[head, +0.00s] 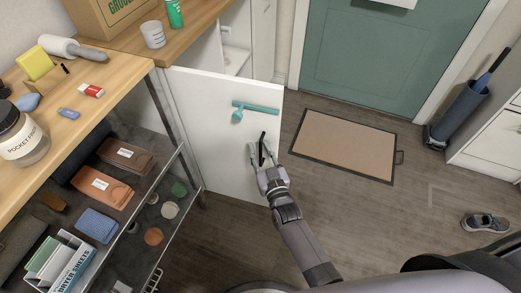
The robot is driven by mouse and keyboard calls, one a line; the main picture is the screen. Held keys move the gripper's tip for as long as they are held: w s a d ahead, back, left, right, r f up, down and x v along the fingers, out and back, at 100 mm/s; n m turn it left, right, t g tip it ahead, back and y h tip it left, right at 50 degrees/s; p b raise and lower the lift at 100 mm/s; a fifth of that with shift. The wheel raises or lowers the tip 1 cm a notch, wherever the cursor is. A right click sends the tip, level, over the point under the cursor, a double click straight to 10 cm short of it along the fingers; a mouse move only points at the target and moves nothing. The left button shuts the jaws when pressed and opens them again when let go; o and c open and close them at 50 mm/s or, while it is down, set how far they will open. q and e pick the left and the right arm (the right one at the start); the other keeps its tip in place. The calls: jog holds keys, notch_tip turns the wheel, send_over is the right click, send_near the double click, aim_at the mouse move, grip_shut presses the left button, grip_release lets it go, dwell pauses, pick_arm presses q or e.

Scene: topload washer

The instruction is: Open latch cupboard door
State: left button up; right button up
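The white cupboard door (213,139) stands swung out from the cupboard, with its face toward me. A teal latch handle (237,116) and a teal bar (258,107) sit near its upper right part. Behind the door's top edge, part of the white cupboard interior (236,60) shows. My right gripper (258,143) is in front of the door near its right edge, below the latch and apart from it. Its fingers are spread with nothing between them. My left gripper is not in view.
An open drawer unit (130,205) with cloths and small items is at left, below a wooden counter (115,70). A doormat (345,143) lies before a green door (375,55). A shoe (484,222) is at right. The middle floor is clear.

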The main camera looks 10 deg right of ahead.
jog(key=s+d, duration=0.1)
jog(key=s, duration=1)
jog(key=shift+s, duration=0.35)
